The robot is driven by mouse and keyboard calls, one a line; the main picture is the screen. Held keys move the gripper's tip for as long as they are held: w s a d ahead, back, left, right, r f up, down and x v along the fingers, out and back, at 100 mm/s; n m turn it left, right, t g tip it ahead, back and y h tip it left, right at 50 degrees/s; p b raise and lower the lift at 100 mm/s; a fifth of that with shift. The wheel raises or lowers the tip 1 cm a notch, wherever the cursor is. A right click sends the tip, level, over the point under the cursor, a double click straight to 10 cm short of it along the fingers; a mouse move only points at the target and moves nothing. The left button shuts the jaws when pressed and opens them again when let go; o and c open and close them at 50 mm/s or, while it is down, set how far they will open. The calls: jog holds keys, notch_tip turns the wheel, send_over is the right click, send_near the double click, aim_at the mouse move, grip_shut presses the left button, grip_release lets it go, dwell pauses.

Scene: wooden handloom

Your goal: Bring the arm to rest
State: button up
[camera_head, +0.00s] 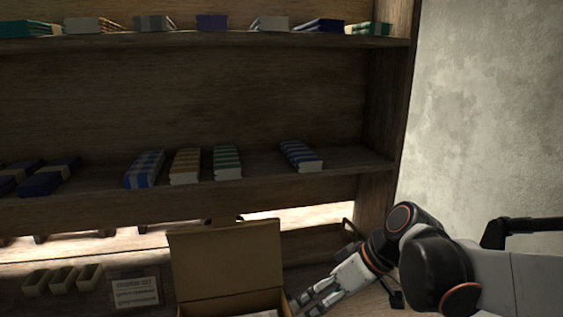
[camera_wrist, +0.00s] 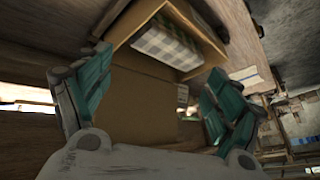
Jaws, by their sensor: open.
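My gripper (camera_head: 312,302) is at the lower right of the head view, beside the right side of an open cardboard box (camera_head: 225,262). In the wrist view my gripper (camera_wrist: 155,95) has its two green-padded fingers spread wide, with nothing held between them. The same box (camera_wrist: 128,98) lies beyond the fingers, its lid raised. A folded checked cloth (camera_wrist: 168,42) in white and grey-green lies inside the box. In the head view only a pale strip of the box's contents shows at the bottom edge.
A wooden shelf unit (camera_head: 200,190) stands behind, with several folded cloths on two levels. Small open bins (camera_head: 62,280) and a printed sign (camera_head: 135,292) are left of the box. A plaster wall (camera_head: 480,120) is at the right. The air before the middle shelf is clear.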

jog(key=s+d+r+m+t+h, duration=0.1)
jog(key=s+d+m+t+h, duration=0.4)
jog(key=s+d+m, duration=0.3)
jog(key=s+d+h, duration=0.1)
jog(key=s+d, duration=0.1)
jog(key=d, duration=0.2)
jog(key=shift+s+d+r+m+h, duration=0.15)
jog(key=shift+d+m+h, duration=0.05)
jog(key=shift+m+h, duration=0.2)
jog(key=shift+c, duration=0.4)
